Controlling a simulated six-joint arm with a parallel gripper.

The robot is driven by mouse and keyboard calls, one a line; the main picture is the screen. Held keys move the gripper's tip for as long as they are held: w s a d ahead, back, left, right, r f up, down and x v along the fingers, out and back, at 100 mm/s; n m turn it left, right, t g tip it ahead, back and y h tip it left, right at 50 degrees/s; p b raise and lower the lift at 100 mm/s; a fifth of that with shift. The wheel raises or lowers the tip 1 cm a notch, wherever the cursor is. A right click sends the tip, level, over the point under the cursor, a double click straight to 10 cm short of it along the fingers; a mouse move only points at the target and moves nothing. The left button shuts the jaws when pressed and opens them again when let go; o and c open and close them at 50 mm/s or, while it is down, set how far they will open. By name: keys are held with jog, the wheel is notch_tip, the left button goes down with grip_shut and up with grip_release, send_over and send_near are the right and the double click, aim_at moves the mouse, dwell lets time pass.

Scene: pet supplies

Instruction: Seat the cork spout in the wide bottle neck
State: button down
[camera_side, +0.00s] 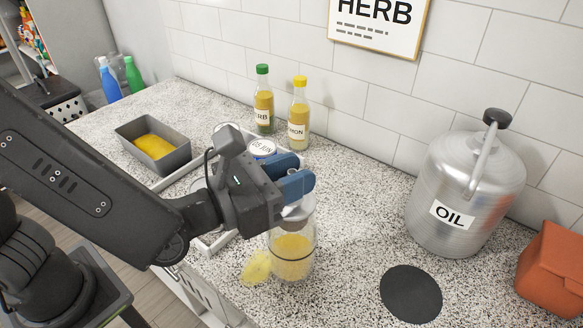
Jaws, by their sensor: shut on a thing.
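A clear glass bottle (292,258) with yellow liquid and a dark band stands upright on the speckled counter, below my gripper. My gripper (299,182), with blue fingers, is shut on the spout (297,209), of which only a small silvery-grey part shows beneath the fingers. The spout is at the top of the bottle, over the neck. The fingers and gripper body hide most of the spout, and its cork is not clearly visible. I cannot tell whether the spout is in the neck, touching it or just above it.
A large metal OIL can (465,190) stands right, near a black round mat (411,293) and an orange-brown container (553,270). Green-capped (263,100) and yellow-capped (299,108) bottles stand by the wall. A grey tin (178,135) is at left. A white-rimmed tray (213,243) lies partly behind my gripper.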

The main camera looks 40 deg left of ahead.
jog(key=shift+f, duration=0.1)
jog(key=c, duration=0.7)
grip_release()
jog(key=shift+c, duration=0.2)
jog(key=shift+s, duration=0.1)
